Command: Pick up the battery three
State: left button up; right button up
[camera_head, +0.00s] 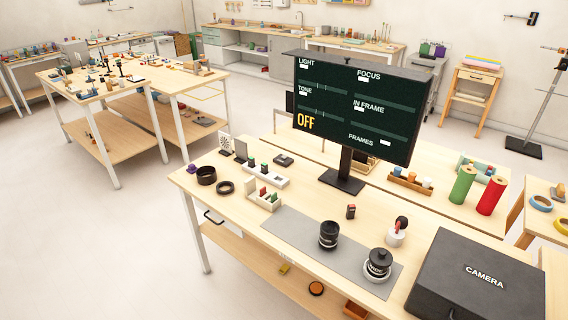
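A small black block with a red top (351,212) stands upright on the near table, behind the grey mat. A cream slotted holder (270,206) on the left part of the same table holds small red and green-topped pieces. A white strip-like base (274,182) behind it has small dark pieces with green tops standing on it. These pieces look like batteries, but I cannot read any number, so I cannot tell which is battery three. Neither of my grippers is in view.
A black monitor (352,108) stands at the table's back. Two dark lens-like cylinders, one of them here (329,235), stand on the grey mat (294,236). A black camera case (478,279) fills the right end. Dark rings (206,175) lie at the left end.

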aim_at(251, 160)
jog(key=i+j+z, duration=0.3)
jog(key=z, duration=0.15)
jog(key=i+j+z, duration=0.2)
jog(key=j+z, duration=0.3)
jog(key=i+j+z, duration=0.1)
jog(key=j, duration=0.2)
jog(key=i+j+z, duration=0.1)
jog(key=j, duration=0.2)
jog(key=i+j+z, duration=0.1)
jog(key=j, duration=0.2)
jog(key=i+j, duration=0.1)
jog(key=j, duration=0.25)
jog(key=i+j, duration=0.1)
jog(key=j, duration=0.25)
jog(key=i+j, duration=0.15)
jog(key=j, duration=0.2)
jog(key=i+j, duration=0.1)
jog(key=j, duration=0.25)
